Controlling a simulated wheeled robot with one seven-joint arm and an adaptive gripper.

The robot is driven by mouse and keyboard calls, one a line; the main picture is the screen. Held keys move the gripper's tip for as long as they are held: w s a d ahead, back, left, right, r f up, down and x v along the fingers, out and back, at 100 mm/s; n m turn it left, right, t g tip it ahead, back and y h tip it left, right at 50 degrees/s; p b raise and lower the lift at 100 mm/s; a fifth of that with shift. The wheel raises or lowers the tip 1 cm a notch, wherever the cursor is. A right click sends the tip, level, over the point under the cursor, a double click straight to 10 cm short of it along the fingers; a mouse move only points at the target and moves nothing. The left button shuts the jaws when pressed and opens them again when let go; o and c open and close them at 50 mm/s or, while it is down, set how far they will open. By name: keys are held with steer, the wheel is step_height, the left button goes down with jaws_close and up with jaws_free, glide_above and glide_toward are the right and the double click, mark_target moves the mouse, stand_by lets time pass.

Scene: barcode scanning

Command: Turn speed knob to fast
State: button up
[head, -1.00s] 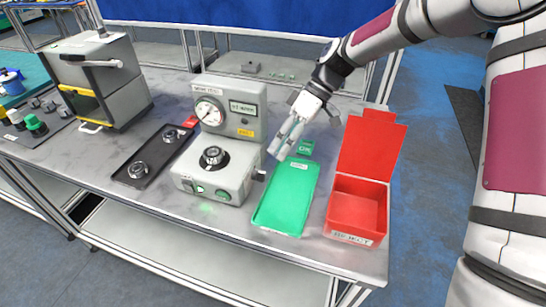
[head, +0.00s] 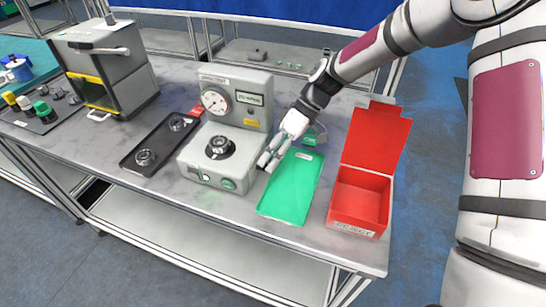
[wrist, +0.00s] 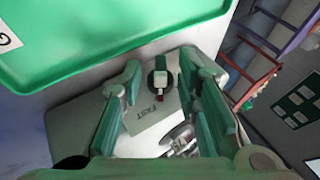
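The speed knob (wrist: 158,82) shows in the wrist view as a small black knob with a pale pointer and a red mark. It sits on the side of the grey machine (head: 232,88), close to a "FAST" label (wrist: 157,107). My gripper (head: 268,161) is at the machine's right side, just above the left edge of the green tray. In the wrist view my gripper (wrist: 161,76) has its two green-grey fingers apart, with the knob between their tips and a gap on each side. In the head view the knob is largely hidden by the fingers.
The green tray (head: 290,190) lies right beside the machine, under my gripper. A red reject bin (head: 358,208) with a raised back stands further right. A black tray (head: 140,158) with round parts lies to the machine's left. A grey box machine (head: 130,75) stands far left.

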steer(key=shift+c, duration=0.6)
jaws_close()
steer(key=shift+w+d+f+g+b, duration=0.1)
steer(key=shift+w+f+g+b, duration=0.2)
steer(key=shift+b, duration=0.45)
steer(key=shift+d+m+g+y+b, duration=0.1)
steer(key=shift+m+g+y+b, duration=0.2)
steer(key=shift+g+y+b, duration=0.35)
steer(key=shift+o, duration=0.6)
jaws_free()
steer(key=shift+r, duration=0.1)
